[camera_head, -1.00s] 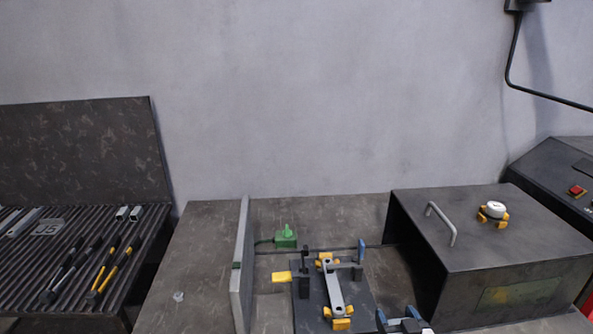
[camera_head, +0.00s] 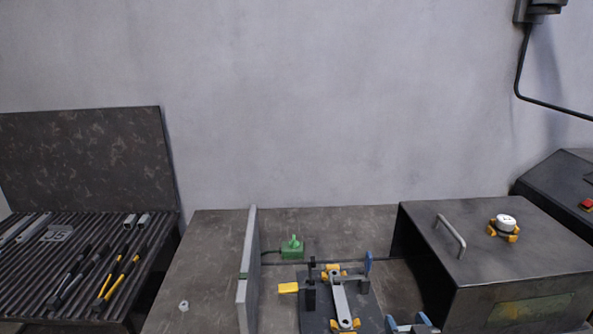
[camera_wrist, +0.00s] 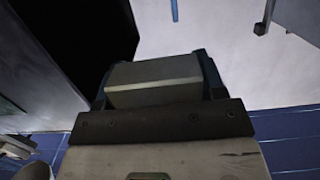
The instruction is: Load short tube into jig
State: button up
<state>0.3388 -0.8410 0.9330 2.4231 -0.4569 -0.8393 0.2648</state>
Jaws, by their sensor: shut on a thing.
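In the wrist view my gripper (camera_wrist: 158,75) is shut on a short grey tube (camera_wrist: 152,92), with a dark finger on each side. Its far end and any opening are hidden. The head view does not clearly show my gripper or the held tube. The jig (camera_head: 366,312) is a dark plate at the bottom of the head view. A grey flat bar with round ends (camera_head: 340,299) lies on it between yellow blocks (camera_head: 345,324).
A grey upright panel (camera_head: 248,275) stands left of the jig. A green device (camera_head: 292,246) sits behind it. A dark box with a handle (camera_head: 500,270) stands right. Blue-tipped parts (camera_head: 424,320) are cut off at the bottom. A ribbed rack (camera_head: 30,260) with tubes and tools is at left.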

jog(key=w+r, duration=0.4)
jog(key=w, duration=0.6)
jog(key=w+d+r, duration=0.1)
jog(key=w+r, duration=0.4)
jog(key=w, duration=0.4)
jog(key=w+r, duration=0.4)
jog(key=w, duration=0.6)
jog(key=w+a+f, duration=0.1)
jog(key=w+a, duration=0.3)
jog(key=w, duration=0.4)
jog(key=w+a+f, duration=0.1)
jog(key=w+a, duration=0.3)
jog(key=w, duration=0.4)
jog(key=shift+w+a, duration=0.4)
